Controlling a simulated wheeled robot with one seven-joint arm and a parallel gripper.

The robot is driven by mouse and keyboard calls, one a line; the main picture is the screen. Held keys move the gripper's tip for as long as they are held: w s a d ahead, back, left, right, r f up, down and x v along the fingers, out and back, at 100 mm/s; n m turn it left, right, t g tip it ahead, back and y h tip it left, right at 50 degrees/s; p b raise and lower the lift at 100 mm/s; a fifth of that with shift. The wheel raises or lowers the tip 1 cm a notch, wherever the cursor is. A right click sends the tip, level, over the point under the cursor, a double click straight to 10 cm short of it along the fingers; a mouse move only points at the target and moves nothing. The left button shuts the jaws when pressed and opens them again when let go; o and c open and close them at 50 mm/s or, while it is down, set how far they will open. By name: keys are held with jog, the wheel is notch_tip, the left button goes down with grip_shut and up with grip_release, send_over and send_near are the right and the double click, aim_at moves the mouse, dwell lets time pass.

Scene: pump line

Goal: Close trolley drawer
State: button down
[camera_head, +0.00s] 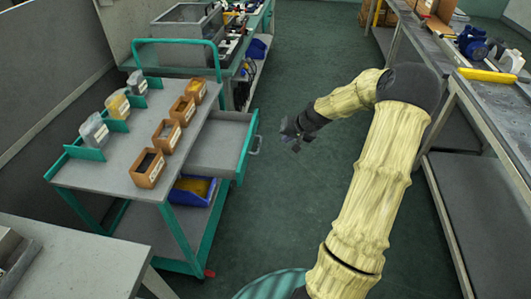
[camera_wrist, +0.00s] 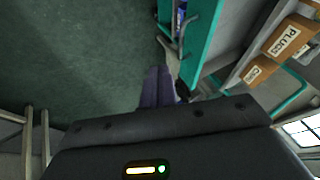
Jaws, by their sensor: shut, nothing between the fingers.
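The trolley (camera_head: 130,178) is grey with a teal frame and stands at the left in the head view. Its drawer (camera_head: 215,145) is pulled out to the right, with a grey inside that looks empty. The teal drawer front (camera_head: 246,147) carries a grey handle (camera_head: 257,146). My gripper (camera_head: 289,137) is just right of the handle, apart from it in the head view, with its fingers shut and empty. In the wrist view the shut fingers (camera_wrist: 158,86) point toward the handle (camera_wrist: 172,40) and the teal drawer front (camera_wrist: 203,42). Whether they touch is unclear.
Small orange boxes (camera_head: 167,135) and clear bins stand on the trolley top. A blue bin (camera_head: 192,190) sits on its lower shelf. A workbench (camera_head: 490,110) runs along the right, and another table (camera_head: 65,262) is at the lower left. Green floor (camera_head: 300,75) lies open between.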

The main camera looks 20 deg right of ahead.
dwell(0.3)
jog(key=w+a+f, duration=0.5)
jog(key=w+f, duration=0.2)
jog(key=f, duration=0.2)
jog(key=shift+w+p, duration=0.25)
jog(key=shift+p, duration=0.1)
